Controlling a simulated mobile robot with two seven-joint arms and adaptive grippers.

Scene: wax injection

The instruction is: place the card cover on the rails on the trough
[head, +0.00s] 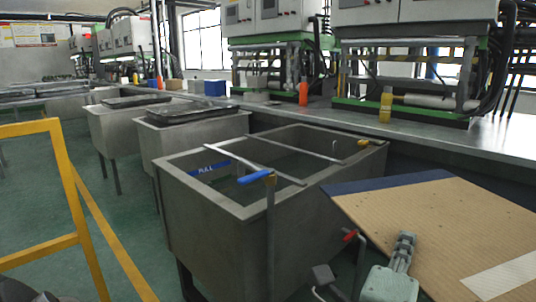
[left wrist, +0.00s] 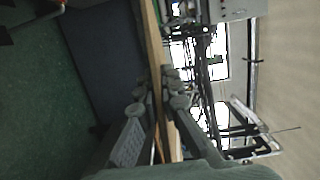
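The card cover (head: 440,215) is a tan corrugated sheet with a dark blue far edge, at the right of the head view, tilted and beside the trough. The open grey metal trough (head: 222,212) stands in the middle. Two thin rails, a near rail (head: 255,162) and a far rail (head: 307,143), lie across its top with nothing on them. My left gripper (head: 404,246) is at the card's near left edge. In the left wrist view its fingers (left wrist: 170,92) close on both sides of the card's thin edge (left wrist: 152,40). My right gripper is not in view.
A blue-handled valve (head: 255,178) stands at the trough's front and a red-handled one (head: 350,235) is near the card. More covered troughs (head: 190,130) stand behind left. A yellow railing (head: 70,190) is at the left. A machine bench (head: 440,135) runs along the back.

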